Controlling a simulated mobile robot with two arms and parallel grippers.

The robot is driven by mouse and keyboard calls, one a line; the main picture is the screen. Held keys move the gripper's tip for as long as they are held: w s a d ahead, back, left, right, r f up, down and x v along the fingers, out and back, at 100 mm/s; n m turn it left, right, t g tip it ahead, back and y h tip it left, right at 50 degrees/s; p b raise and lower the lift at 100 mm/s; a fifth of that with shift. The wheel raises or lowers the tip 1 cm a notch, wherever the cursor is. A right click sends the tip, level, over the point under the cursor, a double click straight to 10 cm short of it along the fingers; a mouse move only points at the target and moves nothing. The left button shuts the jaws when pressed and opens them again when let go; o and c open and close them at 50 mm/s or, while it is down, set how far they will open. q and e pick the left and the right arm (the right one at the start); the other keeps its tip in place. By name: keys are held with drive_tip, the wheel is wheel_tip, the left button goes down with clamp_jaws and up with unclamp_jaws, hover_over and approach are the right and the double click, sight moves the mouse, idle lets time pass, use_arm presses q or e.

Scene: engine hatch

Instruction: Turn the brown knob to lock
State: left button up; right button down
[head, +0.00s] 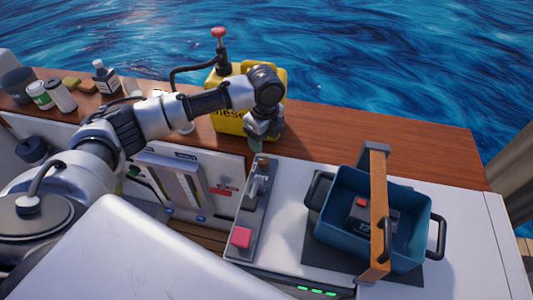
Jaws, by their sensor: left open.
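A narrow grey panel (250,215) on the white hatch top carries a small metal lever or latch (259,183) and a pinkish-red square block (240,237). My left gripper (257,145) is open and points down just above the far end of this panel, in front of the yellow diesel can. Its fingertips are small and partly hidden, and I see nothing held in it. My right gripper is not in view.
A yellow diesel can (227,121) with a red-topped pump stands behind my left gripper. A blue handled box (340,225) with a brown upright bar (378,210) across it sits at right. Bottles (105,78) stand at far left. The wooden deck (400,137) at back right is clear.

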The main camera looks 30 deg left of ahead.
sight(264, 160)
use_arm(q)
drive_tip(key=f, duration=0.5)
drive_tip(key=shift+s+f, duration=0.1)
drive_tip(key=shift+s, duration=0.1)
drive_tip(key=shift+f, duration=1.85)
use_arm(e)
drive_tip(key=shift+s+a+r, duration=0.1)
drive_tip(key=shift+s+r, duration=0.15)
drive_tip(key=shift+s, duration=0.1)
use_arm(q)
drive_tip(key=c, duration=0.9)
drive_tip(key=shift+p, duration=0.3)
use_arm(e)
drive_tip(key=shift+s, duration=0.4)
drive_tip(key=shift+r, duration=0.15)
